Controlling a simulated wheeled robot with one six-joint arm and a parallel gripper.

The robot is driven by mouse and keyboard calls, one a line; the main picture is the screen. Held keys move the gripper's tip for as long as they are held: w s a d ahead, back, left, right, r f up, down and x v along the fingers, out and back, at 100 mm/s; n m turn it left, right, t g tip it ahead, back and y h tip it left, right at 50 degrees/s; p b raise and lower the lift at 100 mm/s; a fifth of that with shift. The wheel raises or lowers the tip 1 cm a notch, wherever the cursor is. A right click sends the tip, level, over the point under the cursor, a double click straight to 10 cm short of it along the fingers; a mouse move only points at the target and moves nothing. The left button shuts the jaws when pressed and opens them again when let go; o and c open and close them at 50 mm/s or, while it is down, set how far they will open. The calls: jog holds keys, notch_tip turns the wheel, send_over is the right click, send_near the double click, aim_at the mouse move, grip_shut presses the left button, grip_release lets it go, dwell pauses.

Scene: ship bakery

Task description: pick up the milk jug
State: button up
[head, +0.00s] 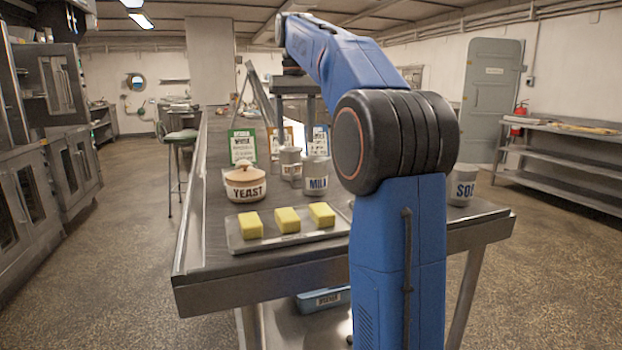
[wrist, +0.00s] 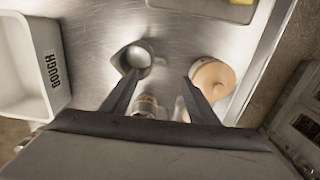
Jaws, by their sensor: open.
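The milk jug (head: 316,180) is a grey metal vessel lettered MILK, standing on the steel table just left of my arm in the head view. In the wrist view a round metal vessel (wrist: 136,56), which looks like the milk jug from above, lies near the tip of the left finger. My gripper (wrist: 161,77) is open and points down over the table, with nothing seen held between its fingers. In the head view my gripper (head: 295,120) is above and behind the jug. I cannot tell the exact height of its fingertips over the table.
The yeast pot (head: 245,184) stands left of the jug. A tray (head: 290,240) with butter blocks lies in front. A white DOUGH bin (wrist: 28,85) shows in the wrist view. A can (head: 463,186) stands at right.

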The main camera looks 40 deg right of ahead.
aim_at(309, 176)
jog(key=f, duration=1.3)
jog(key=shift+s+f, duration=0.2)
jog(key=shift+f, duration=0.1)
grip_shut()
